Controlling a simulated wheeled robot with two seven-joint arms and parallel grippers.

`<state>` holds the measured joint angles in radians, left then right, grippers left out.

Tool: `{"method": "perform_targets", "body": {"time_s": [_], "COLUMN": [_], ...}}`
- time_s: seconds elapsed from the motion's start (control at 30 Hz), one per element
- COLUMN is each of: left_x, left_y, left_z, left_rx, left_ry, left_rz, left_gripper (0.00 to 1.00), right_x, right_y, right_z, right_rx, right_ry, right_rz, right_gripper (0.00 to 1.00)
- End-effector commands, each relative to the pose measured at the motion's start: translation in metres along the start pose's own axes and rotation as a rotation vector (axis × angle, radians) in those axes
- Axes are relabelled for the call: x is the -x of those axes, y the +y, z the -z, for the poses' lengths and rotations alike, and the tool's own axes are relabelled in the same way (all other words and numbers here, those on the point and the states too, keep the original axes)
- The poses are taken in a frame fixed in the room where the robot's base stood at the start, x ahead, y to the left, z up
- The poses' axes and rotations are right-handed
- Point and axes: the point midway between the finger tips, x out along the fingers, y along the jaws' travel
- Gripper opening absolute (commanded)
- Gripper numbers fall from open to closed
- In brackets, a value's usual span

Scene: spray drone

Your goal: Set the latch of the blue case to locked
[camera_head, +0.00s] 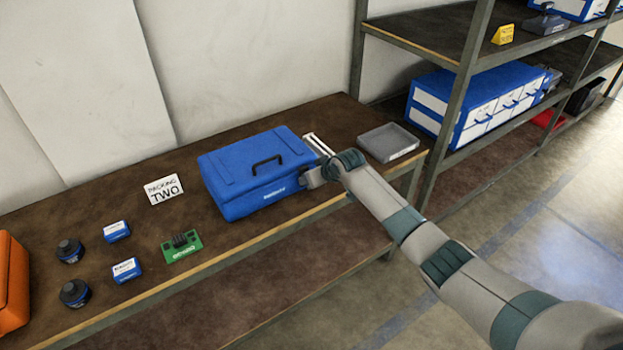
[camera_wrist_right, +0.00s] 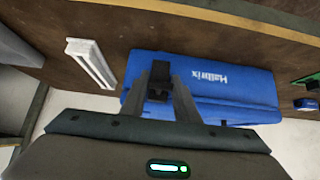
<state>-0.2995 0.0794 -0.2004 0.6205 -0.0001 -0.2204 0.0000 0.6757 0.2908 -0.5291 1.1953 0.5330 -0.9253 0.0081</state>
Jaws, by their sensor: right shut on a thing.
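My right gripper (camera_head: 313,178) is at the case's right end. In the right wrist view, the fingers (camera_wrist_right: 160,88) are shut on a small dark piece at the edge of the case, which looks like the latch (camera_wrist_right: 158,93). The fingers hide part of it, and I cannot tell its setting. My left gripper is not in view.
A white bar (camera_head: 318,145) lies just right of the case, and a grey tray (camera_head: 388,142) beyond it. Left of the case are a "PACKING TWO" sign (camera_head: 164,189), a green board (camera_head: 183,246), small blue boxes, dark round items and an orange case (camera_head: 12,285). Shelving (camera_head: 470,90) stands at right.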

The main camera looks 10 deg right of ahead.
Motion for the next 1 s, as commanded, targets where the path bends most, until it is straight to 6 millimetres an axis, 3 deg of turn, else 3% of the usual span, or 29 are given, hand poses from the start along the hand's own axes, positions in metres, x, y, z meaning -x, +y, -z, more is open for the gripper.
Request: {"method": "perform_targets", "body": {"time_s": [0.23, 0.27, 0.33, 0.77, 1.0], "left_x": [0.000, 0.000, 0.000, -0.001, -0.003], "left_y": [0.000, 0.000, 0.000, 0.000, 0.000], "left_z": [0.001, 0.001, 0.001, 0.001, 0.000], "left_rx": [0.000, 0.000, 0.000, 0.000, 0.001], "left_ry": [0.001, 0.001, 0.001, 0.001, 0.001], "left_rz": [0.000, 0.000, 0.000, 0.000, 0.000], "left_gripper": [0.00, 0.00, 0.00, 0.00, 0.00], "right_x": [0.000, 0.000, 0.000, 0.002, 0.016], "right_y": [0.000, 0.000, 0.000, 0.000, 0.001], "right_z": [0.000, 0.000, 0.000, 0.000, 0.000], "right_rx": [0.000, 0.000, 0.000, 0.001, 0.001], "right_ry": [0.000, 0.000, 0.000, 0.001, 0.002], "right_rz": [0.000, 0.000, 0.000, 0.000, 0.000], "right_gripper": [0.00, 0.30, 0.47, 0.47, 0.47]}}
